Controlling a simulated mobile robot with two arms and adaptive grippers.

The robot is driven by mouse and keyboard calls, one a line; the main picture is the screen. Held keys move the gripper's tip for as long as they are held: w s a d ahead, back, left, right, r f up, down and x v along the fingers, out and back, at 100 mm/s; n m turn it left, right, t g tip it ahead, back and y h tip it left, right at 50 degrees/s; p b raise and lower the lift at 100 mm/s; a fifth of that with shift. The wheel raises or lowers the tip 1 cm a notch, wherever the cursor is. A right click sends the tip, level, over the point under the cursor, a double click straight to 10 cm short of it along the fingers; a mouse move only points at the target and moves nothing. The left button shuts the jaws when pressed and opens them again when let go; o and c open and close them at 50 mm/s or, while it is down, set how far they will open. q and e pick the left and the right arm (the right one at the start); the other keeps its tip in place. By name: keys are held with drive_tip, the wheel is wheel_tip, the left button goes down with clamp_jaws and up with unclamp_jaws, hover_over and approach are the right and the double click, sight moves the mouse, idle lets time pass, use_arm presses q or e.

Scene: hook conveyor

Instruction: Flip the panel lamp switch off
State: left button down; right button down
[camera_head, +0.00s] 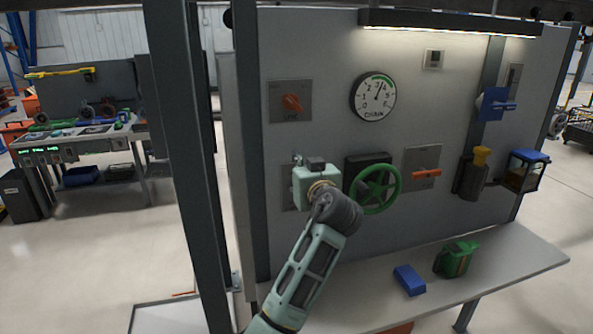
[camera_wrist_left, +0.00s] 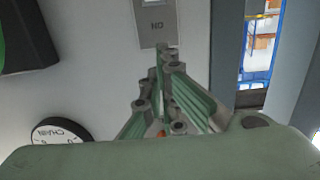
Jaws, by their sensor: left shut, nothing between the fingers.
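A lit lamp bar (camera_head: 450,28) runs along the top of the grey panel (camera_head: 330,55). A grey switch plate (camera_wrist_left: 150,30) lettered ON, seen upside down, is at the top of the left wrist view. In the head view only the edge of a plate (camera_head: 287,198) shows behind my left gripper. My left gripper (camera_head: 298,159) is shut and empty in front of the panel, left of the green wheel. Its fingertips (camera_wrist_left: 165,52) overlap the lower edge of the ON plate in the wrist view; I cannot tell whether they touch. The switch's position is unclear. My right gripper is not in view.
The panel carries an orange knob (camera_head: 291,103), a gauge (camera_head: 373,97), the green wheel (camera_head: 378,190), an orange handle (camera_head: 426,174) and a small plate (camera_head: 433,59). A blue block (camera_head: 409,280) and green container (camera_head: 456,259) stand on the shelf below. A dark post (camera_head: 185,150) stands left.

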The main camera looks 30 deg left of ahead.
sight(292, 166)
use_arm(q)
drive_tip(key=x, duration=0.1)
drive_tip(key=p+x, duration=0.1)
drive_tip(key=x, duration=0.2)
drive_tip(key=shift+r, duration=0.25)
drive_tip(key=f+p, duration=0.2)
drive_tip(key=f, duration=0.1)
drive_tip(key=shift+s+d, duration=0.15)
drive_tip(key=shift+d, duration=0.05)
drive_tip(key=shift+s+d+f, duration=0.2)
drive_tip(key=shift+s+f, duration=0.05)
drive_tip(key=shift+f, duration=0.35)
drive_tip(key=shift+f, duration=0.1)
